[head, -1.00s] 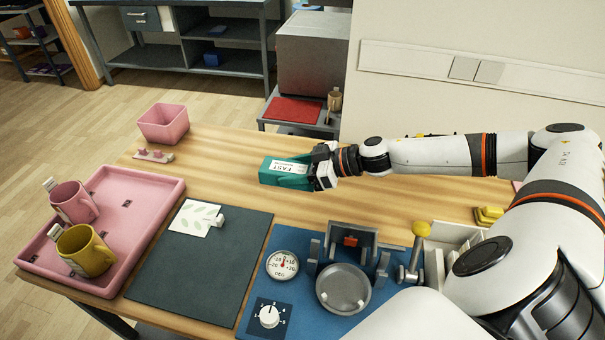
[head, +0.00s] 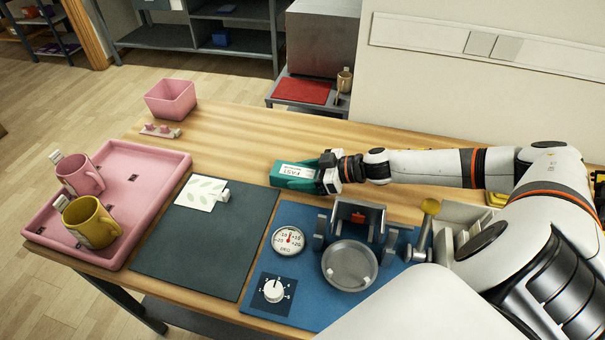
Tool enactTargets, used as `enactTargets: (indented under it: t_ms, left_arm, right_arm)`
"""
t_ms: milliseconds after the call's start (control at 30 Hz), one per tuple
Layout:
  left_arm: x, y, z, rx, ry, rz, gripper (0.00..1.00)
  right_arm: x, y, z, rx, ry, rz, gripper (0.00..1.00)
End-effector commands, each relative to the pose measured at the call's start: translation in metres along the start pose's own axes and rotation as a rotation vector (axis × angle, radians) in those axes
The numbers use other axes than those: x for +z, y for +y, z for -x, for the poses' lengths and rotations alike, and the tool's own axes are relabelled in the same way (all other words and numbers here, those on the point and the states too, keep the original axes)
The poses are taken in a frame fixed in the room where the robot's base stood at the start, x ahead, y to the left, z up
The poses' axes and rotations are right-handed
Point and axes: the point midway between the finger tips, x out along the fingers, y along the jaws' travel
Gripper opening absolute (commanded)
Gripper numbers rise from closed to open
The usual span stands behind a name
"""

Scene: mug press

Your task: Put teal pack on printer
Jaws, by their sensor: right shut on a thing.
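A teal pack (head: 291,177) with a white label reading "FAST" is held above or at the wooden table, just behind the dark mat; I cannot tell whether it touches the wood. My right gripper (head: 322,174) is shut on its right end, and the fingers hide that end. A large grey box-shaped machine (head: 322,38) stands behind the table against the wall; it may be the printer, but I cannot tell for sure. It is well apart from the pack. My left gripper is not in view.
A pink tray (head: 160,205) with a pink mug (head: 80,176) and a yellow mug (head: 90,222) is at left. A press (head: 350,262) stands on a blue mat at the front. A pink bin (head: 170,98) is at the back left. Bare wood lies behind the pack.

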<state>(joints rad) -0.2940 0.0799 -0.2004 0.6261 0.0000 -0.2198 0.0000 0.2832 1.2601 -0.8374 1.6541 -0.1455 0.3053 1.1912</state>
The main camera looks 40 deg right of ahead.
Motion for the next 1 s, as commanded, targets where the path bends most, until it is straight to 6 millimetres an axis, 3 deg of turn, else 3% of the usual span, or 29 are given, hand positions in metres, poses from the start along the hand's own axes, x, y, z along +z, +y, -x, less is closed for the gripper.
enactTargets:
  t_ms: [167, 200, 300, 667, 1000]
  left_arm:
    - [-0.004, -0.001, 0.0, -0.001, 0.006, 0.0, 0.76]
    - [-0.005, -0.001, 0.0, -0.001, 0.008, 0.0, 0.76]
    - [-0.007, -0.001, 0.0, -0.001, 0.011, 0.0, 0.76]
    - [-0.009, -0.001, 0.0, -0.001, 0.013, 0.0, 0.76]
    - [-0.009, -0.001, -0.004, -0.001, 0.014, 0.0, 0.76]
  right_arm:
    - [-0.002, 0.0, -0.001, 0.0, -0.001, 0.0, 0.23]
    - [-0.002, 0.0, -0.001, 0.0, 0.0, 0.0, 0.61]
    - [-0.002, 0.0, -0.001, 0.0, 0.0, 0.0, 0.76]
    - [0.0, 0.0, 0.002, 0.0, 0.001, -0.001, 0.76]
    - [-0.002, 0.0, 0.04, 0.0, 0.007, -0.004, 0.76]
